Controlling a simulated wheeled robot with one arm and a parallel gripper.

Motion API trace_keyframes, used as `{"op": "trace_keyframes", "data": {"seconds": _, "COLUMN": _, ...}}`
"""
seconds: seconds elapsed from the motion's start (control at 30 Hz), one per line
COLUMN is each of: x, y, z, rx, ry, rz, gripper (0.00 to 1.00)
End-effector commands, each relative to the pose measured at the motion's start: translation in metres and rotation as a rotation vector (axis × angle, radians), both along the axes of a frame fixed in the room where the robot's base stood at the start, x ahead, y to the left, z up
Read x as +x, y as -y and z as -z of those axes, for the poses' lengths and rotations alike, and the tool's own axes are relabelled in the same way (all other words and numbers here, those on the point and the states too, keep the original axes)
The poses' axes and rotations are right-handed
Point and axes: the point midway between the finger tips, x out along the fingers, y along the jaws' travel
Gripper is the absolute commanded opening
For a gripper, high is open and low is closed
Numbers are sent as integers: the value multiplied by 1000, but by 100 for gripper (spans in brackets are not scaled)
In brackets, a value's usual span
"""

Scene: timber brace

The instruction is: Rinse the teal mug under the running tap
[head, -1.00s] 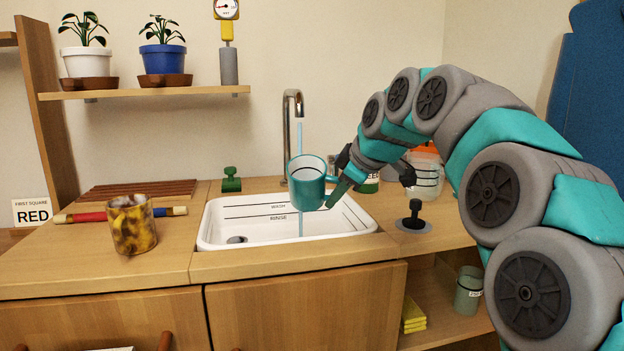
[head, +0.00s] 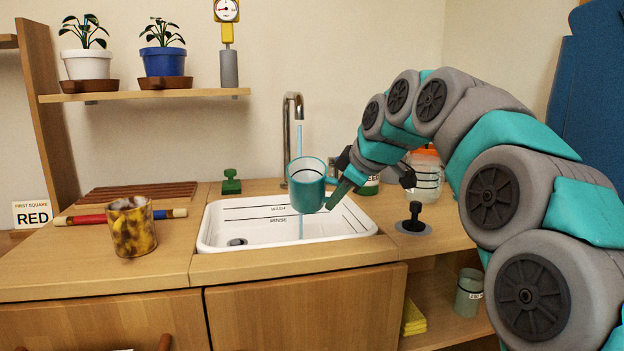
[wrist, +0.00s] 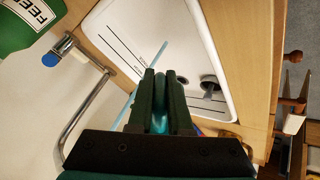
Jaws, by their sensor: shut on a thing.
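The teal mug (head: 306,190) is held above the white sink (head: 225,226) in the head view, its opening up and its handle toward my gripper. My gripper (head: 338,193) is shut on the mug from the right; in the wrist view its fingers (wrist: 161,88) pinch a teal part, and the rest of the mug is mostly hidden. The metal tap (head: 291,115) stands behind the sink and runs a thin blue stream (head: 299,138). The stream lines up with the mug and shows again below it. I cannot tell whether it enters the mug or passes behind.
A mottled yellow-brown cup (head: 132,228) stands on the left counter by a red rod (head: 88,218). A green stamp-like object (head: 231,183) is behind the sink. A black knob (head: 414,212) and a clear container (head: 426,178) stand right of the sink.

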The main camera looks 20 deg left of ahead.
Motion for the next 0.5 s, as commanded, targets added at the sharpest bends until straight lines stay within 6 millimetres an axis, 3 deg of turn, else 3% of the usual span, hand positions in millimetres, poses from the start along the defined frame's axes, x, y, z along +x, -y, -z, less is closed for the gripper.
{"op": "trace_keyframes", "data": {"seconds": 0.27, "x": -4, "y": 1, "z": -5, "rx": 2, "ry": 2, "rz": 0, "gripper": 0}}
{"op": "trace_keyframes", "data": {"seconds": 0.5, "x": -20, "y": 6, "z": -19, "rx": 3, "ry": 5, "rz": 1, "gripper": 0}}
